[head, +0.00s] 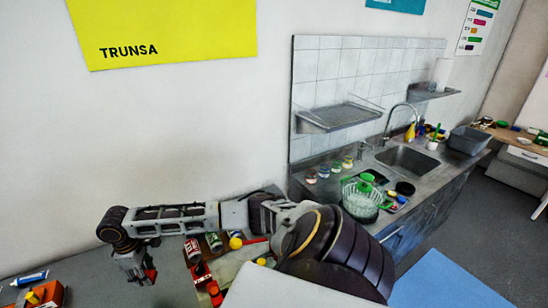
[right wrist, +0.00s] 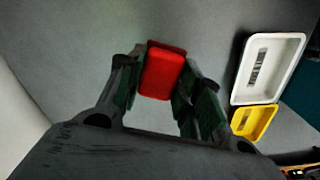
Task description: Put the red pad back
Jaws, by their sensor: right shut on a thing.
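The red pad (right wrist: 162,73) is a small rounded red block in the right wrist view, between the two dark fingers of my right gripper (right wrist: 160,82). The fingers are shut on its sides. In the head view my right gripper (head: 143,279) hangs over the grey table at the lower left, and a bit of the red pad (head: 151,275) shows at its fingers. Below the pad in the right wrist view is plain grey surface. My left gripper is not in view.
In the right wrist view a white tray (right wrist: 301,60) and a yellow tray (right wrist: 267,119) lie on the right. In the head view, cans (head: 192,248) and bottles stand right of my gripper. An orange box (head: 47,295) and tube (head: 30,278) lie at lower left.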

